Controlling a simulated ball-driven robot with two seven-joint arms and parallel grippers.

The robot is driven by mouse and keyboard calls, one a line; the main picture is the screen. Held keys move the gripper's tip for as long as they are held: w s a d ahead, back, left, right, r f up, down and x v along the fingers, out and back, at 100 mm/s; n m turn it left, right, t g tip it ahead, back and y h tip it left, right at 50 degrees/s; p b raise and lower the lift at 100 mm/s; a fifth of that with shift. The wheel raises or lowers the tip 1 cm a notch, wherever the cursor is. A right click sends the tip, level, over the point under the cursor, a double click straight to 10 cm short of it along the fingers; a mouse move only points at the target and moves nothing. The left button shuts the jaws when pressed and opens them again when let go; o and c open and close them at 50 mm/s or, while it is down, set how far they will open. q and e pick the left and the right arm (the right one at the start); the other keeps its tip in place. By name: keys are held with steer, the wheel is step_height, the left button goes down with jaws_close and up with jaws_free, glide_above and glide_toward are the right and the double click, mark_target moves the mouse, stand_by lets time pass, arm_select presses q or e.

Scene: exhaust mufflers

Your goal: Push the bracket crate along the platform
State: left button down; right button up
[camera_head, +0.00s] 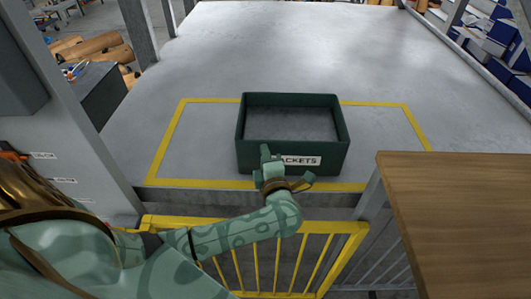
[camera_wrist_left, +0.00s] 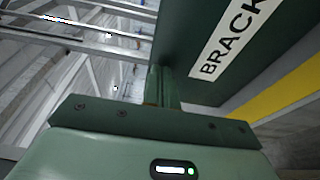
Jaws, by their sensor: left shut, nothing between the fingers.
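The bracket crate (camera_head: 325,160) is a dark green, open-topped box with a white label on its front wall, the visible part reading "ACKETS". It stands on the grey platform (camera_head: 270,50), inside a yellow outlined rectangle near the platform's front edge, and looks empty. My left gripper (camera_head: 266,153) is shut and empty, at the left part of the crate's front wall, covering the start of the label. In the left wrist view the shut fingers (camera_wrist_left: 162,88) point at the crate's wall (camera_wrist_left: 185,40); I cannot tell whether they touch it. My right gripper is not in view.
A yellow railing (camera_head: 255,260) runs below the platform's front edge. A wooden tabletop (camera_head: 460,220) stands at the right front. A grey panel and post (camera_head: 140,30) are at the left. The platform behind the crate is clear.

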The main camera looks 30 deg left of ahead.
mark_target(282, 145)
arm_select(q)
steer(key=w+b, duration=0.3)
steer(key=w, duration=0.4)
steer(key=shift+w, duration=0.25)
steer(key=shift+s, duration=0.1)
